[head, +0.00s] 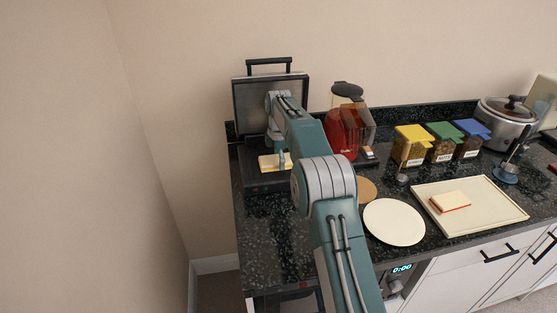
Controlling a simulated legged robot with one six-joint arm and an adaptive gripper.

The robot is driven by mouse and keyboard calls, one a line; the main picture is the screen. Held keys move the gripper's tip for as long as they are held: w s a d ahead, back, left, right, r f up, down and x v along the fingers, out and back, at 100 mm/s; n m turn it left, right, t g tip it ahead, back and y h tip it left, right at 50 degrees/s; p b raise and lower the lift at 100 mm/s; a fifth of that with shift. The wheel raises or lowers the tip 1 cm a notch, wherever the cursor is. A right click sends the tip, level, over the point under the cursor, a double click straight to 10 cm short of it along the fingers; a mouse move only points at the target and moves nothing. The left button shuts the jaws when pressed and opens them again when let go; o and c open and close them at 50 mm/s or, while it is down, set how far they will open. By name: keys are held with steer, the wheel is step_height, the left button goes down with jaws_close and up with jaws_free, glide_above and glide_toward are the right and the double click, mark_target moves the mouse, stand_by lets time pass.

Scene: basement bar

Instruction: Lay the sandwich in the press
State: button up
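The press (247,104) stands at the counter's left end with its ribbed lid raised. A pale yellow bread-coloured piece, seemingly the sandwich (268,163), is at the press's dark lower plate. My arm reaches over the press, and my gripper (283,158) is at the right side of this piece. The gripper is small and mostly hidden by my arm, so I cannot tell whether its fingers are open or closed on the piece. I also cannot tell whether the piece rests on the plate or is just above it.
A red-bodied appliance (342,132), lidded containers (411,146) and a cooker (503,124) line the back. The front-left counter is clear.

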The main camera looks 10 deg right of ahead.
mark_target(278, 159)
steer(key=shift+a, duration=0.2)
steer(key=shift+a+r, duration=0.1)
steer(key=shift+r, duration=0.05)
step_height(278, 159, up, 8)
steer(key=shift+f, duration=0.2)
steer(key=s+r+m+t, duration=0.2)
steer(key=s+r+m, duration=0.4)
steer(key=s, duration=0.4)
steer(key=s+r+m+t, duration=0.1)
steer(key=s+r+m, duration=0.2)
steer(key=s+r, duration=0.65)
steer(key=s+f+m+t, duration=0.1)
steer(key=s+f+m, duration=0.3)
steer(key=s, duration=0.8)
steer(key=s+f+m+t, duration=0.1)
steer(key=s+f+m, duration=0.4)
steer(key=s, duration=0.8)
steer(key=shift+s+f+t, duration=0.15)
steer(key=shift+f+t, duration=0.15)
steer(key=shift+f, duration=0.4)
